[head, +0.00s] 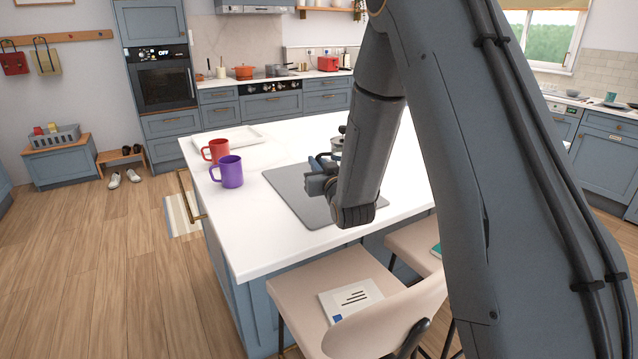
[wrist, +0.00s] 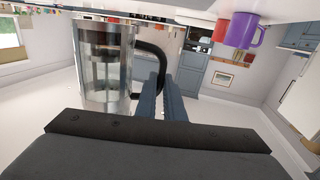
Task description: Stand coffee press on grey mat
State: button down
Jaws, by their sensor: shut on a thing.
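The coffee press (wrist: 105,65) is a clear glass cylinder with a black handle (wrist: 158,58). It fills the left of the wrist view, which is upside down, and it looks upright. In the head view only a small part of the press (head: 337,143) shows beyond my arm. My gripper (head: 318,172) is shut on the handle; its fingers also show in the wrist view (wrist: 163,90). The grey mat (head: 285,186) lies flat on the white island, partly hidden by my arm. The press is over or near its far side; I cannot tell whether it touches.
A purple mug (head: 231,172) and a red mug (head: 214,150) stand left of the mat. A white tray (head: 240,137) lies behind them. Chairs (head: 330,290) stand at the island's near side, one with a book (head: 350,299) on it.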

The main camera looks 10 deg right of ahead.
jog(key=shift+d+f+p, duration=0.2)
jog(key=shift+f+p, duration=0.25)
jog(key=shift+f, duration=1.45)
jog(key=shift+d+f+p, duration=0.15)
jog(key=shift+f+p, duration=0.25)
jog(key=shift+f, duration=1.45)
jog(key=shift+f, duration=0.15)
jog(key=c, duration=2)
grip_release()
jog(key=shift+o, duration=0.7)
